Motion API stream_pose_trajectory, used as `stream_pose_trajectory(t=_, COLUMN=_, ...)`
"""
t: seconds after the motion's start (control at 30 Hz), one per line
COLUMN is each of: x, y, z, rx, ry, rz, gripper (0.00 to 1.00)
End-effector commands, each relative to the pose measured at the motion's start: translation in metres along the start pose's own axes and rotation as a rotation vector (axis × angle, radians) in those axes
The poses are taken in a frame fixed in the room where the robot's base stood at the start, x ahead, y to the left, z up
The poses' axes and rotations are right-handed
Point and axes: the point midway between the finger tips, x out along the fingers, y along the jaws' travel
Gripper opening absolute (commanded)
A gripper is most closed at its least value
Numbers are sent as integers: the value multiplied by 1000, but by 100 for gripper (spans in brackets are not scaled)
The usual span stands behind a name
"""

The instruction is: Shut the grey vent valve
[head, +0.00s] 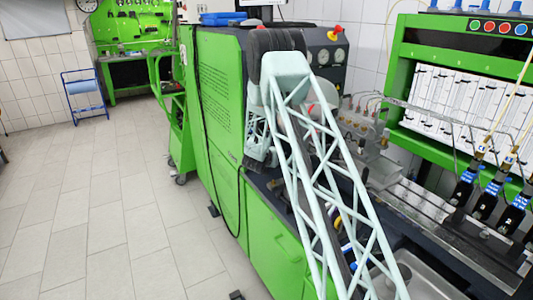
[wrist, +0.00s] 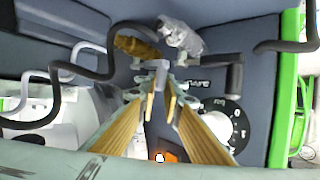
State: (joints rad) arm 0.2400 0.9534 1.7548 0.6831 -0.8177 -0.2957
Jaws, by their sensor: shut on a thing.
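In the wrist view my gripper (wrist: 162,94) has its two yellowish-brown fingers converging at the centre of the picture, on a small grey piece. This piece looks like the handle of the grey vent valve (wrist: 158,71); the fingertips hide part of it. A brass-coloured fitting (wrist: 136,46) and a silvery, crumpled-looking fitting (wrist: 181,36) sit just beyond it on the dark panel. Whether the valve is open or shut I cannot tell. In the head view my pale lattice arm blocks the machine's side, and I cannot make out the fingertips or the valve there.
In the wrist view a round numbered dial (wrist: 226,121) and an orange-lit switch (wrist: 165,156) lie close to the fingers. A black hose (wrist: 82,78) loops on the left. In the head view a green cabinet (head: 217,110) stands left of my arm, with clear floor beyond.

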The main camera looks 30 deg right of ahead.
Motion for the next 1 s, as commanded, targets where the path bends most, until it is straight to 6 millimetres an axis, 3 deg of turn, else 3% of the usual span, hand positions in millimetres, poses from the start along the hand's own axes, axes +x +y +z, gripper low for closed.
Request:
stream_pose_trajectory(t=0.5, x=3, y=6, z=-3, rx=7, ry=2, rz=15, gripper=0)
stream_pose_trajectory(t=0.53, x=3, y=6, z=-3, rx=7, ry=2, rz=15, gripper=10)
stream_pose_trajectory(t=0.67, x=3, y=6, z=-2, rx=7, ry=2, rz=15, gripper=22)
stream_pose_trajectory(t=1.0, x=3, y=6, z=-2, rx=7, ry=1, rz=15, gripper=22)
